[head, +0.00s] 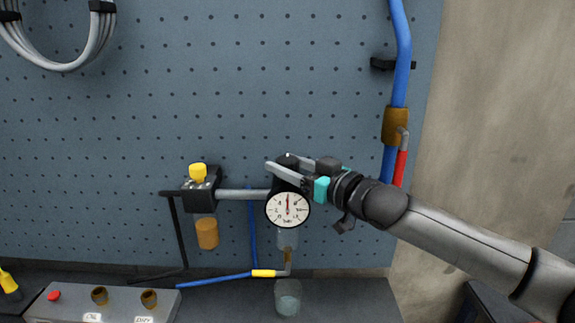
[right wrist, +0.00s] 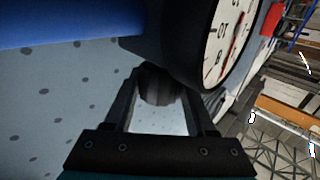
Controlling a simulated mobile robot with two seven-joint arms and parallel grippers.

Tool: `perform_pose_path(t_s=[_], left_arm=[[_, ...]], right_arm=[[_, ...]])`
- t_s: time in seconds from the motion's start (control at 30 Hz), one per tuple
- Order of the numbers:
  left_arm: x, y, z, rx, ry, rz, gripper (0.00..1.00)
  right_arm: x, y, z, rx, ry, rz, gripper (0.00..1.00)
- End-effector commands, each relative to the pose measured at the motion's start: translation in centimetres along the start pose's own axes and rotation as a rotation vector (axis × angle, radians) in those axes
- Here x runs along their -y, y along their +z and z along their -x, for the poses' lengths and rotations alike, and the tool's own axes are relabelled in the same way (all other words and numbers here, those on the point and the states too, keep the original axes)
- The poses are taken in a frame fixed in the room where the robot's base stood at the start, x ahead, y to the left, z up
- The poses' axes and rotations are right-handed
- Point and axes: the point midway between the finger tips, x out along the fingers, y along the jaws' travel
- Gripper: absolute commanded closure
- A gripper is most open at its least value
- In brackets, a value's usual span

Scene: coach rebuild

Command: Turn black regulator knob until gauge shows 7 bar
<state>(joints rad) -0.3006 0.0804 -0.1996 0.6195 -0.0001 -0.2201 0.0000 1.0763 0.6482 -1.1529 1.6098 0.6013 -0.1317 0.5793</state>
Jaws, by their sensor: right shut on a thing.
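The round white gauge (head: 288,210) faces me below the regulator in the head view, its red needle pointing about straight up; the figure under the needle is too small to read. The gauge (right wrist: 230,42) also shows turned sideways in the right wrist view. The black regulator knob (right wrist: 160,84) is between the fingers of my right gripper (right wrist: 162,108), which is shut on it. In the head view my right gripper (head: 282,168) reaches in from the right, above the gauge, and mostly hides the knob. My left gripper is not in view.
A yellow-knobbed valve block (head: 200,185) with an amber bowl (head: 207,233) stands left on the pipe. A grey box (head: 100,303) sits lower left. A blue pipe (head: 402,60) runs down the right.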

Motion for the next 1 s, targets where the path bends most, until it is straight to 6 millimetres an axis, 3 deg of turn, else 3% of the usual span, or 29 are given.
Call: perform_pose_path(t_s=[0.1,0.53,1.0], left_arm=[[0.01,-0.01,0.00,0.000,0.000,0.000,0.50],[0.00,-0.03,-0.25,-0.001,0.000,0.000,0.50],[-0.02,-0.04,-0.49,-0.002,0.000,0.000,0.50]], right_arm=[[0.00,0.03,0.01,0.000,0.000,-0.001,1.00],[0.13,0.15,-0.01,-0.001,0.041,-0.006,1.00],[0.17,0.10,-0.01,-0.001,0.222,-0.008,1.00]])
